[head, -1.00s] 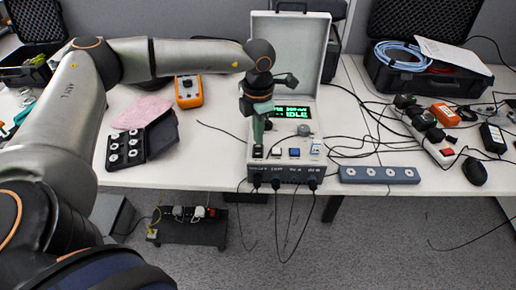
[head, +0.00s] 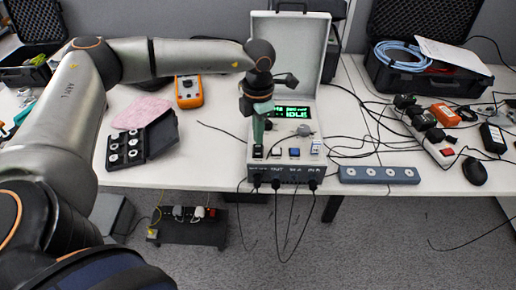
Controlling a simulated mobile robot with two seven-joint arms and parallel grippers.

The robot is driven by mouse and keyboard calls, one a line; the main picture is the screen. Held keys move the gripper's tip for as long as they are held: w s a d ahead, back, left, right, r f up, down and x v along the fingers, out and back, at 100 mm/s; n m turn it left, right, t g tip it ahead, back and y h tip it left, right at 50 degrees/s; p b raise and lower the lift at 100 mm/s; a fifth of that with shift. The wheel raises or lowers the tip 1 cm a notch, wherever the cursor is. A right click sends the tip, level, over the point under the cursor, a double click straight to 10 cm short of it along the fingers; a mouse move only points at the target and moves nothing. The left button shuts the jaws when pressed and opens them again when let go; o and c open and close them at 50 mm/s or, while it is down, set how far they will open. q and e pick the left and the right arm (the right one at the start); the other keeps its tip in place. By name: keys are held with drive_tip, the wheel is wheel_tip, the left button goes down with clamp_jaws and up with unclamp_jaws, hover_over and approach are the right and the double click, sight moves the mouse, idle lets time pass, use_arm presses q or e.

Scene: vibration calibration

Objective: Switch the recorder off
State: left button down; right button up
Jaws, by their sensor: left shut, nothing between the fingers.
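The recorder (head: 289,174) is a light grey case with its lid (head: 302,45) raised, standing near the table's front edge. Its screen (head: 297,113) glows green and reads "IDLE" in the lower line. A dark switch (head: 257,151) is at the panel's front left, a blue button (head: 294,152) is at the middle, and a knob (head: 304,131) is below the screen. My left gripper (head: 258,140) is shut and empty, pointing down just above the dark switch; I cannot tell whether it touches it. My left wrist hides part of the panel's left side. My right gripper is not in view.
Cables run from the recorder's front over the table edge. A grey block with several round sockets (head: 379,175) lies to the right, near a power strip (head: 433,146). A black sensor case (head: 146,143), a pink cloth (head: 142,111) and an orange meter (head: 189,91) are to the left.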

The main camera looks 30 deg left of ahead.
use_arm(q)
drive_tip(key=shift+f+b, duration=0.7)
drive_tip(key=shift+f, duration=0.35)
idle(0.5)
drive_tip(key=shift+r, duration=0.1)
drive_tip(key=shift+r+p, duration=2.75)
drive_tip(key=shift+r, duration=0.7)
